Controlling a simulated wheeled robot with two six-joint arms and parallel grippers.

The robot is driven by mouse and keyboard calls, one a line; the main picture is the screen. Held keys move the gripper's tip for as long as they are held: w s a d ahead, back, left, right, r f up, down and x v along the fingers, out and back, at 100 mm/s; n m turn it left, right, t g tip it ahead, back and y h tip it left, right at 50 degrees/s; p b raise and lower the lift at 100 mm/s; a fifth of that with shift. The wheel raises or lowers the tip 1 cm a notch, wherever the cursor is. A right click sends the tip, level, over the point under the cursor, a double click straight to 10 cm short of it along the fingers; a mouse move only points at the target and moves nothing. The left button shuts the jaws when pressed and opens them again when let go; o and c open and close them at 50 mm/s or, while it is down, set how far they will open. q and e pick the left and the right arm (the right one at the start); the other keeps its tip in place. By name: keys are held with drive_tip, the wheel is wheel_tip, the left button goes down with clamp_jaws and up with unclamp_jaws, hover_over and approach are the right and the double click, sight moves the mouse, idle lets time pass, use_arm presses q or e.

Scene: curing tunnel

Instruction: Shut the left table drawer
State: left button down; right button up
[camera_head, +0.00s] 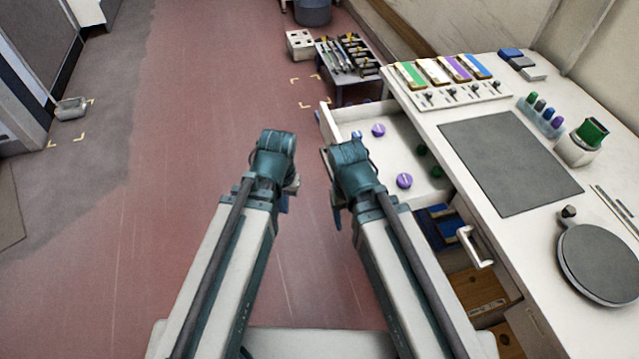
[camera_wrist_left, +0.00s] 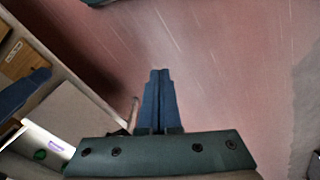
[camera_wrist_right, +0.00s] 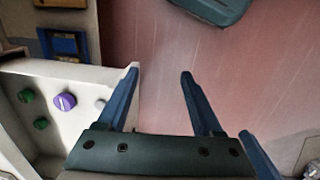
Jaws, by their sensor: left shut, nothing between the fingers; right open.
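The left table drawer (camera_head: 346,113) is a white open drawer that sticks out from the far part of the white table's side. Purple and green round pieces lie in it. Part of it shows in the left wrist view (camera_wrist_left: 38,138), and its wall fills the left of the right wrist view (camera_wrist_right: 95,72). My left gripper (camera_head: 285,203) points down over the red floor, left of the drawer and apart from it; its blue fingers (camera_wrist_left: 158,75) are shut and empty. My right gripper (camera_wrist_right: 160,74) is open and empty beside the drawer. Its arm hides part of the drawer in the head view.
The white table (camera_head: 415,105) carries a grey mat (camera_head: 510,160), a round grey plate (camera_head: 600,262) and colored bottles. Below the drawer are shelves with blue boxes, and a white handle (camera_head: 478,247) juts out. A tool rack (camera_head: 347,60) stands beyond.

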use_arm(q)
drive_tip(key=w+a+f+n+h+b, duration=0.2)
drive_tip(key=w+a+f+n+b, duration=0.15)
drive_tip(key=a+f+b, duration=0.2)
drive_tip(key=w+d+r+n+t+h+p, duration=0.1)
drive_tip(key=w+d+r+n+h, duration=0.2)
drive_tip(key=n, duration=0.7)
drive_tip(key=w+d+r+n+t+h, duration=0.15)
drive_tip(key=w+r+n+h, duration=0.25)
drive_tip(key=n, duration=0.6)
drive_tip(key=d+r+b+x, duration=0.1)
drive_tip(key=b+x, duration=0.6)
drive_tip(key=x, duration=0.6)
drive_tip(key=shift+w+d+r, duration=0.25)
drive_tip(key=shift+w+r, duration=0.1)
drive_tip(key=shift+w, duration=0.05)
